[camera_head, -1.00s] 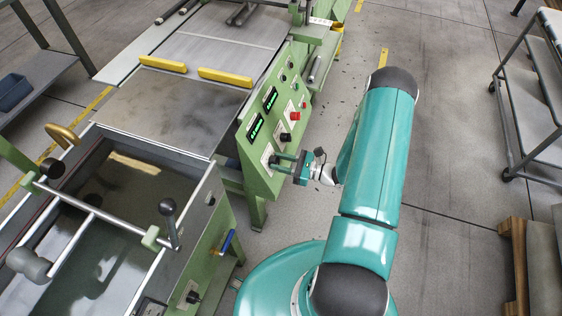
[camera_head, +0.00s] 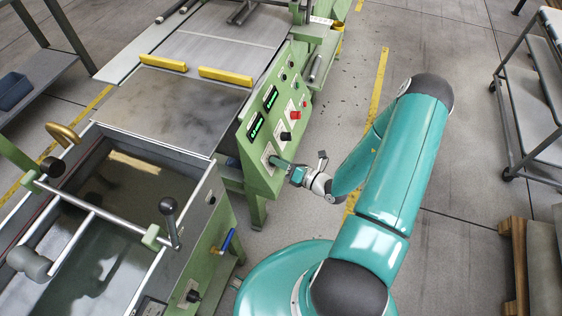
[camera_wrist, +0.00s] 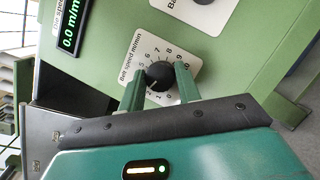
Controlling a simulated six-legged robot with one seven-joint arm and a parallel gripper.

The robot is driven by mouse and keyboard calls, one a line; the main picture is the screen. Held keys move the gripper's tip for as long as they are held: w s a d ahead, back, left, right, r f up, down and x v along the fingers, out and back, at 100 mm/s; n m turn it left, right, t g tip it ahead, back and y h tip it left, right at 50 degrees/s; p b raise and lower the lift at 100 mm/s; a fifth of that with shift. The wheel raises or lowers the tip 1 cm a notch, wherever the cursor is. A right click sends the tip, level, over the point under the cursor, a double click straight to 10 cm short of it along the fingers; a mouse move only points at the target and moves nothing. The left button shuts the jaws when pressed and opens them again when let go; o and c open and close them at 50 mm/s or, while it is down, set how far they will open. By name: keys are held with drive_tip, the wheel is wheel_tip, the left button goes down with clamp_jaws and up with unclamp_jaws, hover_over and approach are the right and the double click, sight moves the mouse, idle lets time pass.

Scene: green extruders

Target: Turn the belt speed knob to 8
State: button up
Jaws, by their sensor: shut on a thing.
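The belt speed knob (camera_wrist: 159,76) is small, round and black, on a white dial plate (camera_wrist: 135,57) lettered "Belt speed m/min" in the wrist view. Numbers ring the knob; those behind the fingers are hidden. A small pale mark shows on the knob's lower side, but I cannot tell which number it meets. My gripper (camera_wrist: 160,82) has its two green fingers shut on the knob, one on each side. In the head view my gripper (camera_head: 283,165) is at the lower end of the sloped green panel (camera_head: 262,182) and hides the knob.
A display (camera_wrist: 70,24) beside the dial reads 0.0 m/min. Another black knob (camera_head: 285,136) and a red button (camera_head: 295,115) sit farther up the panel. A tank with a lever (camera_head: 170,215) stands at left. A cart (camera_head: 530,100) is at far right, with open floor between.

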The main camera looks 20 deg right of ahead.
drive_tip(key=m+g+h, duration=0.1)
drive_tip(key=m+g, duration=0.1)
drive_tip(key=m, duration=0.4)
drive_tip(key=m+g+h, duration=0.1)
drive_tip(key=m+g, duration=0.1)
drive_tip(key=m, duration=0.5)
drive_tip(key=m+g+h, duration=0.1)
drive_tip(key=m+g, duration=0.1)
drive_tip(key=m, duration=0.5)
drive_tip(key=shift+a+r, duration=0.1)
drive_tip(key=shift+r, duration=0.25)
drive_tip(key=m+g, duration=0.1)
drive_tip(key=m, duration=0.1)
drive_tip(key=shift+m+y, duration=0.3)
drive_tip(key=shift+m, duration=0.1)
drive_tip(key=m+g+y, duration=0.1)
drive_tip(key=m, duration=0.1)
drive_tip(key=m+g, duration=0.1)
drive_tip(key=m, duration=0.1)
drive_tip(key=shift+w+r+y, duration=0.1)
drive_tip(key=shift+w+y, duration=0.1)
drive_tip(key=shift+y, duration=0.2)
drive_tip(key=shift+m, duration=0.3)
drive_tip(key=o, duration=0.9)
drive_tip(key=shift+o, duration=0.3)
